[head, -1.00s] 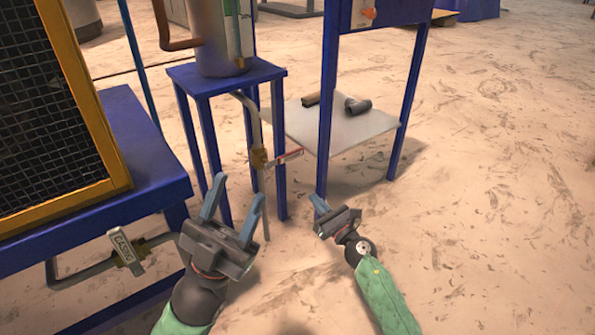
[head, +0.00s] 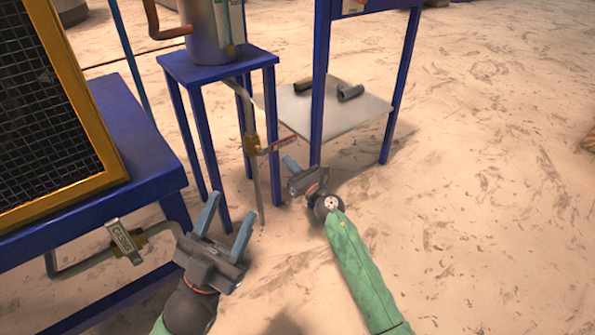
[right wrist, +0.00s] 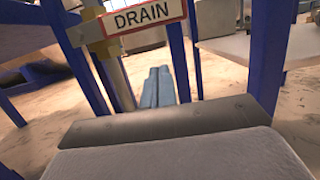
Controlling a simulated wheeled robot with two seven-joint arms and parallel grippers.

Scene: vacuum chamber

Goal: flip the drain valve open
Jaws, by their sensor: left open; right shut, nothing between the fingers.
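The drain valve (head: 251,145) is a brass body on a thin pipe under the small blue stand. Its handle (head: 284,144) has a red-edged label and points right, about level. In the right wrist view the handle plate (right wrist: 143,17) reads DRAIN and lies across the top, just beyond and above my fingers. My right gripper (head: 292,163) is shut and empty, just below and right of the handle, with no clear contact; its fingers also show in the right wrist view (right wrist: 158,87). My left gripper (head: 227,215) is open and empty at lower left, away from the drain valve.
A second valve handle labelled CASING (head: 124,242) sits on a pipe at the left. The blue stand (head: 217,69) holds a cylinder (head: 205,40). A shelf (head: 335,112) with dark pipe pieces is behind blue legs. The floor at right is clear.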

